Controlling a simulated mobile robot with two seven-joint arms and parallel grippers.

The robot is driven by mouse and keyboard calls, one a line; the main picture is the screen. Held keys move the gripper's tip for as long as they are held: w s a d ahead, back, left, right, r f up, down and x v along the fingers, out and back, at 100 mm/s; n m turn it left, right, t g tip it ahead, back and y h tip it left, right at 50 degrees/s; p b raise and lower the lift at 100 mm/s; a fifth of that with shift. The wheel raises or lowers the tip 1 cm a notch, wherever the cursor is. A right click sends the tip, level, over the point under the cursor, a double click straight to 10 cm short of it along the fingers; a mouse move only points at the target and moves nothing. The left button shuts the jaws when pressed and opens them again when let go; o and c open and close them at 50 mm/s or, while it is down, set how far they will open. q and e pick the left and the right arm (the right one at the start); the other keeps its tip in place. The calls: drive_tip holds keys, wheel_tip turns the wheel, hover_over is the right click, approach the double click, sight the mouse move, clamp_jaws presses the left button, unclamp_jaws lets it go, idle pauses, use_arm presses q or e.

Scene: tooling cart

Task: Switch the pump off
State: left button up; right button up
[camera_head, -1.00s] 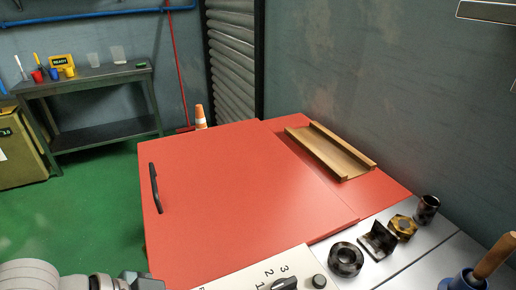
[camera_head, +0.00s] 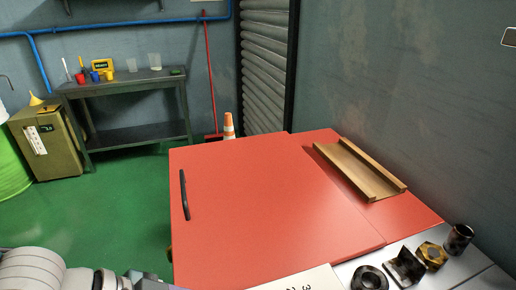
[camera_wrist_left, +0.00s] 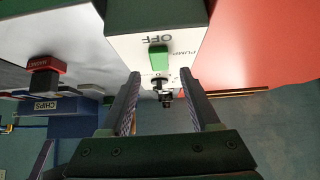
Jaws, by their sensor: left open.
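In the left wrist view, a white panel (camera_wrist_left: 195,45) carries the words PUMP and OFF, with a green switch (camera_wrist_left: 158,58) between them. A dark rotary knob (camera_wrist_left: 161,86) sits on the panel beyond the word PUMP. My left gripper (camera_wrist_left: 160,74) is open, its two fingers on either side of the knob and switch in the picture. Nothing is held; I cannot tell whether it touches the panel. In the head view only a corner of a white numbered panel (camera_head: 305,280) shows at the bottom edge. My right gripper is not in view.
A red switch labelled MAGNET (camera_wrist_left: 47,63) and a bin labelled CHIPS (camera_wrist_left: 45,107) lie left in the wrist view. The head view shows a red top (camera_head: 260,205) with a wooden channel (camera_head: 362,172), and several metal parts by a nut (camera_head: 431,256).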

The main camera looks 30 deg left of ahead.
use_arm(q)
drive_tip(key=p+v, duration=0.1)
drive_tip(key=v, duration=0.6)
drive_tip(key=shift+p, duration=0.3)
drive_tip(key=shift+d+f, duration=0.1)
